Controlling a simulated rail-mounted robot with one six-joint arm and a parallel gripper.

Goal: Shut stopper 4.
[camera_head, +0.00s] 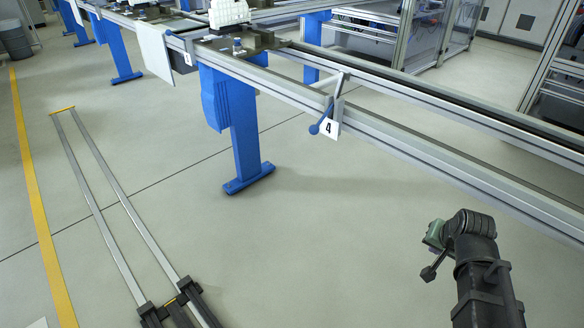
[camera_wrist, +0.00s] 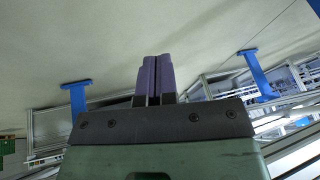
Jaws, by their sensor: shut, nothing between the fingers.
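Stopper 4 (camera_head: 337,98) sits on the near rail of the pallet line, in the upper middle of the head view. Its lever slants down and out from the rail and ends in a blue knob (camera_head: 314,129). A white plate marked "4" (camera_head: 329,128) hangs beside the knob. A light bar of the stopper reaches toward the line's middle. My gripper (camera_wrist: 153,60) shows purple fingers pressed together with nothing between them. In the head view its green body is at the lower right, well apart from the stopper; its fingertips are hidden there. I cannot make out the stopper in the wrist view.
The conveyor's near rail (camera_head: 420,150) runs from upper left to lower right. A blue leg (camera_head: 242,130) supports it. A dark fixture with a white part (camera_head: 228,14) stands on the line left of the stopper. Floor rails (camera_head: 110,190) lie at left. Open floor lies between.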

